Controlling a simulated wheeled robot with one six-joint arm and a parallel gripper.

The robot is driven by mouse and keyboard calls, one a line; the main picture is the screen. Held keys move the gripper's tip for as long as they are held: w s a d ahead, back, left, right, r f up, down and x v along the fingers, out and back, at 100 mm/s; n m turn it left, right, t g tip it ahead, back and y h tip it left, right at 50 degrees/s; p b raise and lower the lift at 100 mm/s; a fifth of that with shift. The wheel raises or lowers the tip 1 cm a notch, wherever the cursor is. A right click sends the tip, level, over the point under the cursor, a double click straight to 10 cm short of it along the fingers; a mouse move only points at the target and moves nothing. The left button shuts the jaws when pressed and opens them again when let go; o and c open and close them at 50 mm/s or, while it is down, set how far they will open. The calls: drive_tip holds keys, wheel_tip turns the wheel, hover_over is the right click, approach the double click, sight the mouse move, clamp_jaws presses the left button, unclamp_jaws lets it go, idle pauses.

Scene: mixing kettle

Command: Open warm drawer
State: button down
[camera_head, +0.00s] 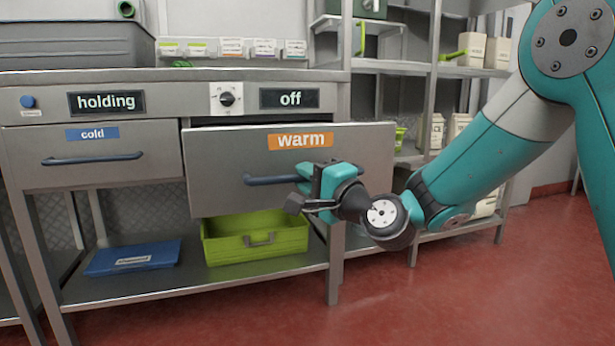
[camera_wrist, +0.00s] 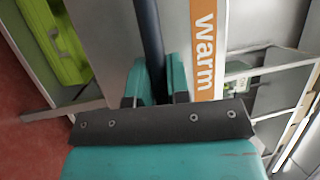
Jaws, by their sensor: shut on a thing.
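The warm drawer (camera_head: 230,156) has a steel front with an orange "warm" label (camera_head: 300,140). It stands pulled out, with a dark gap along its top edge. Its dark blue bar handle (camera_head: 262,180) runs across the front, and my gripper (camera_head: 303,186) is at the right part of it. In the wrist view the handle (camera_wrist: 148,35) passes between the teal fingers of my gripper (camera_wrist: 160,80), which are shut on it. The orange label also shows in the wrist view (camera_wrist: 204,45), beside the fingers.
The cold drawer (camera_head: 100,165) at left is closed. A green bin (camera_head: 255,240) and a blue flat box (camera_head: 133,258) lie on the lower shelf. A knob (camera_head: 227,98) and an "off" display (camera_head: 289,98) sit above. Shelving (camera_head: 432,80) stands behind; red floor (camera_head: 450,300) is clear.

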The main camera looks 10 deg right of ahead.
drive_tip(key=c, duration=1.1)
unclamp_jaws()
drive_tip(key=b+v, duration=1.2)
drive_tip(key=v, duration=0.5)
drive_tip(key=shift+s+b, duration=0.15)
drive_tip(key=shift+b, duration=0.15)
